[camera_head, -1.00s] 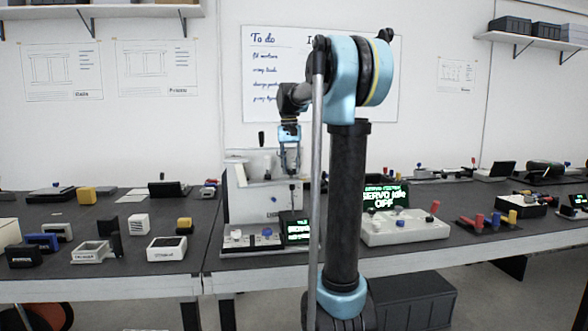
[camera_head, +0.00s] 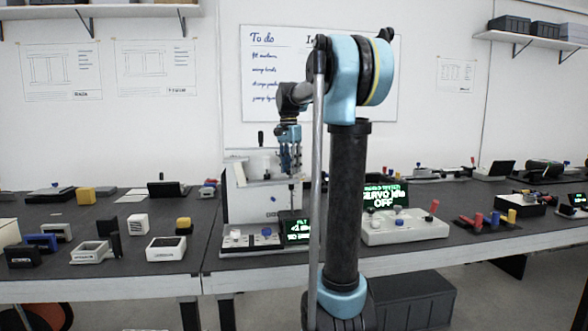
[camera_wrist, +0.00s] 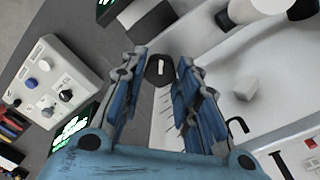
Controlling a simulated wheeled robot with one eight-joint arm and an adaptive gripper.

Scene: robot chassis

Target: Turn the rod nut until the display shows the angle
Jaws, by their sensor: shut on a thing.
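A black round knob with a white mark (camera_wrist: 160,72), which I take for the rod nut, sits between my fingertips in the wrist view. My gripper (camera_wrist: 161,62) has its blue fingers shut on it. In the head view my gripper (camera_head: 290,172) points down at the white machine (camera_head: 245,200), and the nut is too small to make out there. A small dark display with green text (camera_head: 299,229) stands at the machine's front right. Its top line seems to read tilt; the angle is not legible. My arm column stands just right of this display.
A white control box (camera_head: 405,230) and a screen reading servo idle, off (camera_head: 385,197) stand right of my column. A knob panel (camera_head: 250,240) lies before the machine. Small boxes and devices stand on the left bench (camera_head: 190,270).

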